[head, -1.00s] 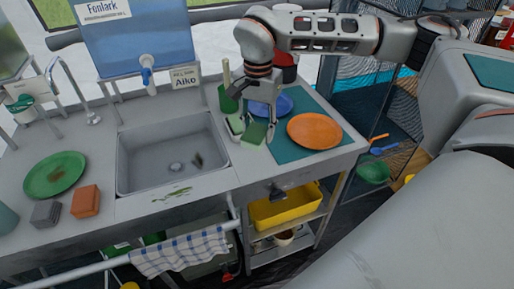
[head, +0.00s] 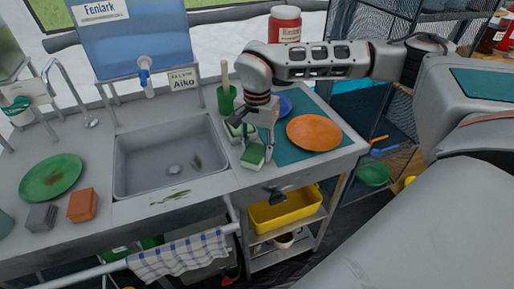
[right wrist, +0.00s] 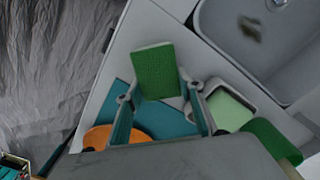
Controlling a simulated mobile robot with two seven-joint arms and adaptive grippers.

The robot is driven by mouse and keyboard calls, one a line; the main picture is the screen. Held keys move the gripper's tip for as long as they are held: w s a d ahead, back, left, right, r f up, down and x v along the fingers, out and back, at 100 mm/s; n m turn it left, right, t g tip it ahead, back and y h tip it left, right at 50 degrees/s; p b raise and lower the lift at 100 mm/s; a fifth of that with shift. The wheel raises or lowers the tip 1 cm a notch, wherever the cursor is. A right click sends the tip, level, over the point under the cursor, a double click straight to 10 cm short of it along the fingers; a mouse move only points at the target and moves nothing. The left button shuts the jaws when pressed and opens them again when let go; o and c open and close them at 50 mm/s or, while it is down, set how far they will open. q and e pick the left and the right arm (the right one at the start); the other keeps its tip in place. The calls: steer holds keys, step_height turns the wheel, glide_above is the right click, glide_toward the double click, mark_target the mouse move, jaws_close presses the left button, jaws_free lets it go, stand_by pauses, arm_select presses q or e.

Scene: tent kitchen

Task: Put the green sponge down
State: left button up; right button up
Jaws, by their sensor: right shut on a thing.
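The green sponge (head: 253,155) is in my right gripper (head: 266,143), over the counter just right of the sink. It has a green face and a pale side. In the right wrist view the sponge (right wrist: 158,72) sits between the two fingertips (right wrist: 160,92), with the grey counter beyond it. I cannot tell whether its underside touches the counter. My left gripper is not in view.
The sink (head: 170,158) is to the left. A teal mat (head: 312,162) with an orange plate (head: 314,133) and a blue plate (head: 285,106) is to the right. A green cup (head: 226,99) stands behind. The counter's front edge is close to the sponge.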

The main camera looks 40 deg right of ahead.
mark_target(257, 149)
steer(key=o, duration=1.2)
steer(key=shift+c, duration=0.2)
arm_select(q)
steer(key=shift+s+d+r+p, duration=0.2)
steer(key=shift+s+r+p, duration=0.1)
steer(key=shift+p, duration=0.55)
arm_select(e)
step_height(257, 149, up, 12)
steer(key=shift+r, duration=0.15)
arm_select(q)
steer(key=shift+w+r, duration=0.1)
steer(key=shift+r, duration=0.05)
